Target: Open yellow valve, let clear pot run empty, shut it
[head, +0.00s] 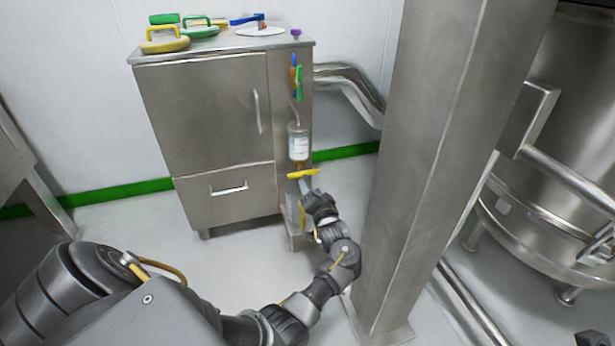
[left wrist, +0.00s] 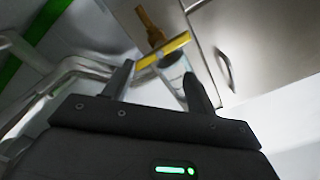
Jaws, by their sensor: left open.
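The yellow valve handle (head: 303,173) sits below the clear pot (head: 298,142) on the right side of the steel cabinet. The pot has a white label, and a brownish part shows at its lower end. My left gripper (head: 308,186) is just below and in front of the handle. In the left wrist view the yellow handle (left wrist: 163,52) lies across, just beyond the fingertips of my open left gripper (left wrist: 163,78). I cannot tell whether the fingers touch it. A clear vessel (left wrist: 172,80) shows between the fingers.
The steel cabinet (head: 205,115) carries yellow and green lidded rings and a white disc on top. Blue and green tools (head: 296,78) hang on its side above the pot. A steel column (head: 435,160) stands close right of my left arm. A large steel vessel (head: 570,130) stands farther right.

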